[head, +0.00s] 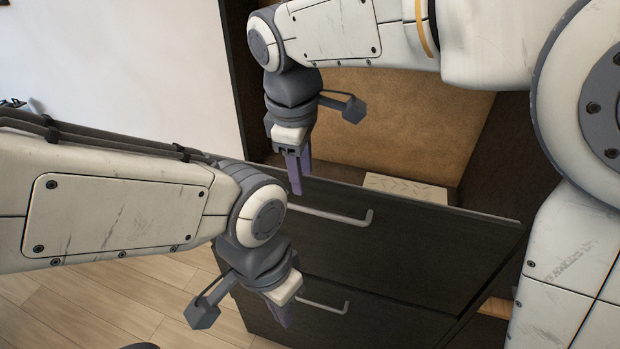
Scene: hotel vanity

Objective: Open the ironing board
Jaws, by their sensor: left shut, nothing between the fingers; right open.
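I cannot make out an ironing board for certain in the head view. A dark wooden cabinet front (420,245) has two panels, each with a grey bar handle. My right gripper (299,178) points down at the top edge of the upper panel, just left of the upper handle (345,219). It is open and looks empty. My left gripper (284,312) is lower, in front of the cabinet near the left end of the lower handle (325,305). It is shut with nothing in it. Whether either gripper touches the cabinet is unclear.
Behind the upper panel is a recess with a tan back panel (400,120) and a pale patterned flat object (405,188). A white wall (130,65) stands at left. Wooden floor (130,310) lies below left. My own arms cover much of the view.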

